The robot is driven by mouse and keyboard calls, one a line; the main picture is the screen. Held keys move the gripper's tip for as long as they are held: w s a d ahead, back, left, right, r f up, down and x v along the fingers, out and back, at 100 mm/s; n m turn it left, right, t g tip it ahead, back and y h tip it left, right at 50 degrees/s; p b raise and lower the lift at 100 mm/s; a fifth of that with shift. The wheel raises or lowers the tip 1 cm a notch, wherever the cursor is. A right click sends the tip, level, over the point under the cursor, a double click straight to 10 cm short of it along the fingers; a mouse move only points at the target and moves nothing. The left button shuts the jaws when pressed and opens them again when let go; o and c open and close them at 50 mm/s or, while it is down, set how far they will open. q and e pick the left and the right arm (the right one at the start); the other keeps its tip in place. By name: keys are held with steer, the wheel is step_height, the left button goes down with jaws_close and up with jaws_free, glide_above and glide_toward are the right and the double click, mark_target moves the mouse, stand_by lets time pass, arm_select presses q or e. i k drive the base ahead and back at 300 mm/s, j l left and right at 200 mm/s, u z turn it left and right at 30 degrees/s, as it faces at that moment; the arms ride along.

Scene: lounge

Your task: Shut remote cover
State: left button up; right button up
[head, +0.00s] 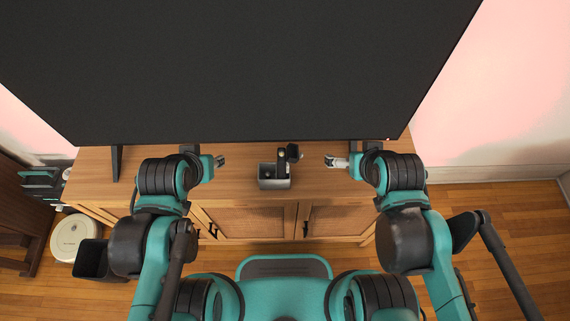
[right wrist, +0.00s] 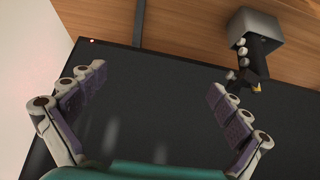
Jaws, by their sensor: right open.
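A grey box-shaped holder (head: 274,183) stands on the wooden cabinet, between my two grippers. A dark upright item (head: 293,152), which looks like the remote, rises at its back right. The holder (right wrist: 257,22) and the dark item (right wrist: 254,62) also show at the upper right of the right wrist view, with small pale round parts and a yellowish tip on the item. I cannot make out the cover clearly. My right gripper (head: 328,161) is open and empty, right of the holder; its spread fingers (right wrist: 156,82) fill the wrist view. My left gripper (head: 222,161) is left of the holder, apart from it; its jaws are too small to read.
A large dark television (head: 250,70) stands along the back of the cabinet (head: 97,180) and overhangs the space behind the holder. The cabinet top is clear either side of the holder. A black bin (head: 92,260) and a round white device (head: 75,235) are on the floor at left.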

mark_target(293, 154)
steer(key=k+l, duration=0.1)
steer(key=l, duration=0.75)
steer(key=k+l, duration=0.15)
steer(key=l, duration=0.3)
steer(key=k+l+u, duration=0.1)
steer(key=l+u, duration=0.2)
steer(key=l, duration=0.15)
steer(key=k+l+u, duration=0.25)
steer(key=l, duration=0.15)
steer(key=l+u, duration=0.3)
steer(key=k+l+u, duration=0.3)
steer(key=l+u, duration=0.1)
steer(key=u, duration=0.25)
steer(key=i+j+u, duration=0.1)
steer(key=j+u, duration=0.15)
steer(key=u, duration=0.15)
steer(key=i+j+u, duration=0.15)
steer(key=u, duration=0.2)
